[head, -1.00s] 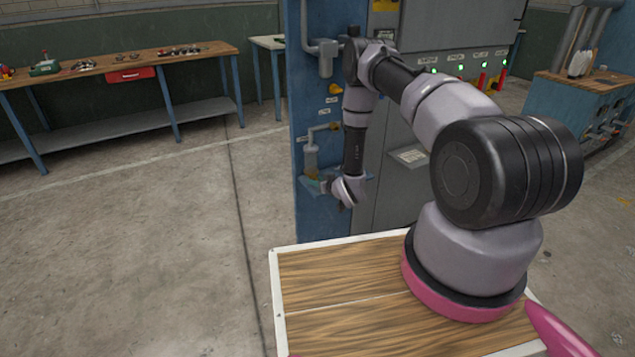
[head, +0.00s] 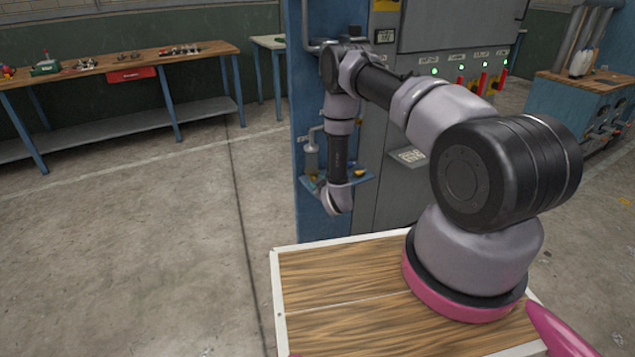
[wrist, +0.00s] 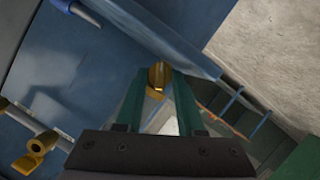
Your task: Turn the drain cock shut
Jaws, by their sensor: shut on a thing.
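In the wrist view my gripper (wrist: 157,84) has its two green fingers closed on a small brass-yellow piece (wrist: 158,74), which looks like the handle of the drain cock. The fingers and the steep view hide most of the cock's body. In the head view my wrist is low at the front of the blue panel (head: 309,210), by a small shelf, below a clear jar (head: 311,158) on a pipe. The fingertips are mostly hidden there.
Another yellow-ended fitting (wrist: 36,146) is on a pipe at the lower left in the wrist view. The shelf (head: 366,179) juts out beside my wrist, with a small yellow thing (head: 359,172) on it. A workbench (head: 120,62) stands left; the floor between is clear.

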